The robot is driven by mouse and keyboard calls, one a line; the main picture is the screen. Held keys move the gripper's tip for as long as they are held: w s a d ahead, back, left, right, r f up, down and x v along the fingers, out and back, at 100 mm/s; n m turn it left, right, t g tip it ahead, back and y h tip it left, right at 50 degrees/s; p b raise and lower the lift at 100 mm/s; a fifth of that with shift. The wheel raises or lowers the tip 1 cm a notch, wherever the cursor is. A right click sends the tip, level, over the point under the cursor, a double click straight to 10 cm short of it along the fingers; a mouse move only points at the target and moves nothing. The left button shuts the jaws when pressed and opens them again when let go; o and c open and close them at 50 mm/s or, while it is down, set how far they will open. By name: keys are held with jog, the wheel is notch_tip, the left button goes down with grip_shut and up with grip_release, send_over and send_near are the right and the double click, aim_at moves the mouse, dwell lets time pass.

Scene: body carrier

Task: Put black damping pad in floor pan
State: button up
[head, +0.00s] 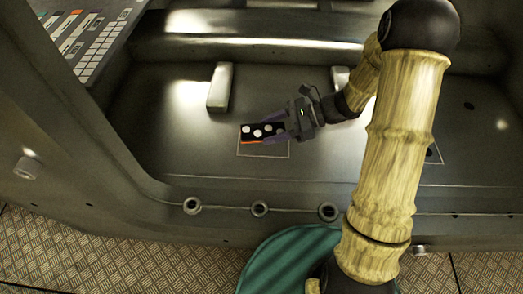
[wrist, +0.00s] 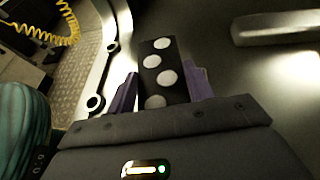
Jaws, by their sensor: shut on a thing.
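The black damping pad (head: 262,131) is a dark flat piece with white round dots and an orange edge at its near side. My gripper (head: 275,133) is shut on it, with purple fingers along its two sides. In the wrist view the pad (wrist: 162,72) stands out beyond the fingers (wrist: 163,88). The floor pan (head: 165,145) is the grey metal floor of the car body. The pad is over a thin outlined rectangle (head: 264,156) on the pan. I cannot tell whether the pad touches the pan.
Raised metal blocks (head: 220,87) stand on the pan behind the pad. The sill with round holes (head: 260,208) runs along the near side. A panel with a grid of cells (head: 98,45) is at the upper left. A yellow coiled cable (wrist: 68,22) shows in the wrist view.

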aim_at(271, 133)
jog(key=w+m+t, duration=0.1)
jog(key=w+r+t, duration=0.1)
jog(key=w, duration=0.1)
jog(key=shift+a+r+m, duration=0.1)
jog(key=shift+a+m, duration=0.1)
jog(key=shift+m, duration=0.2)
jog(key=shift+s, duration=0.1)
notch_tip(271, 133, down, 6)
jog(key=shift+f+b, duration=0.15)
jog(key=shift+b, duration=0.95)
jog(key=shift+f, duration=0.1)
jog(key=shift+f+b, duration=0.55)
jog(key=shift+f, duration=1.2)
jog(key=shift+f, duration=0.15)
jog(key=o, duration=1)
